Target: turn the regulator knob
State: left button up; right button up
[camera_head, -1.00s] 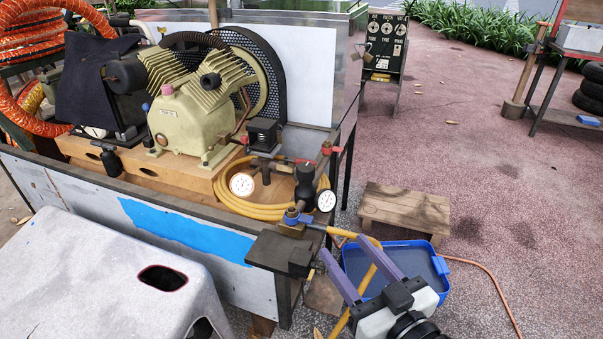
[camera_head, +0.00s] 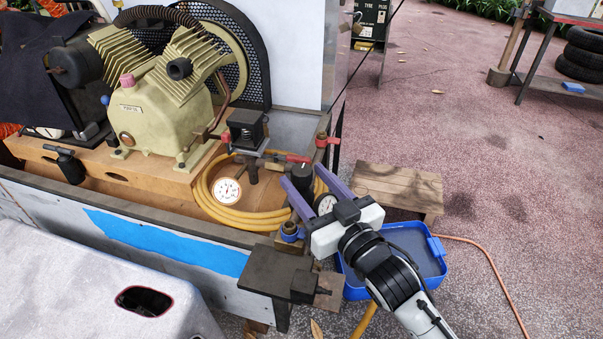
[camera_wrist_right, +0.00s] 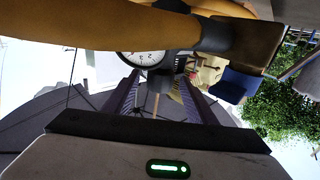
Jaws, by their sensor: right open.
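The black regulator knob (camera_head: 301,178) stands at the right end of the cart's pipework, beside a small white-faced gauge (camera_head: 325,204). My right gripper (camera_head: 303,174) has two purple fingers. It is open, and its fingertips appear one on each side of the knob in the head view. I cannot tell whether they touch it. In the right wrist view the gauge (camera_wrist_right: 143,57) and dark regulator body show ahead of the fingers (camera_wrist_right: 157,85), partly behind a yellow hose (camera_wrist_right: 110,25). My left gripper is not in view.
The compressor (camera_head: 160,110) fills the cart's left. A second gauge (camera_head: 227,190) and coiled yellow hose (camera_head: 240,218) lie left of the knob. A black plate (camera_head: 270,270) juts from the cart corner. A blue tub (camera_head: 432,262) and wooden step (camera_head: 400,186) stand on the ground.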

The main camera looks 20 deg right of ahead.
jog(key=shift+w+a, duration=0.2)
jog(key=shift+w, duration=1.05)
jog(key=c, duration=1)
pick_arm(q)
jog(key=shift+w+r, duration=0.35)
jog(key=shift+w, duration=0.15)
pick_arm(e)
jog(key=shift+c, duration=0.2)
